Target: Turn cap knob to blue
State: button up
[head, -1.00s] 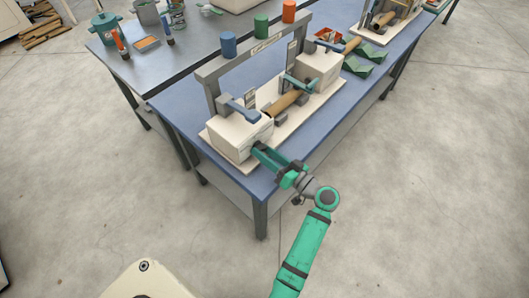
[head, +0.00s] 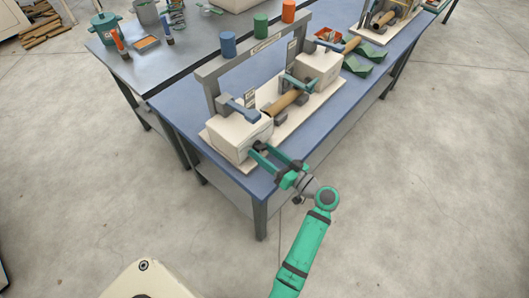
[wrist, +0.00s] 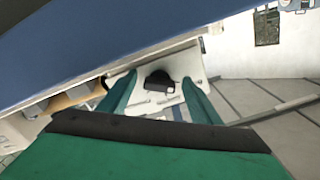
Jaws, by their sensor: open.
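The winder has a cream box (head: 236,138) at its near end. In the wrist view a dark rounded knob (wrist: 160,80) sits on a pale panel (wrist: 198,66) of the machine. Small marks show on the panel below the knob, too small to read. My gripper (head: 264,149) is at the near end of this box, with its two teal fingers spread. In the wrist view the fingers of my gripper (wrist: 159,84) stand left and right of the knob. I cannot tell whether they touch it.
Blue (head: 228,44), green (head: 260,26) and orange (head: 288,11) cylinders top the winder's grey frame (head: 206,72). A brown roll (head: 288,102) lies between the boxes. The floor before the table is clear.

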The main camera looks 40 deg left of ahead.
jog(key=d, duration=1)
jog(key=shift+s+d, duration=0.4)
jog(key=shift+s, duration=0.05)
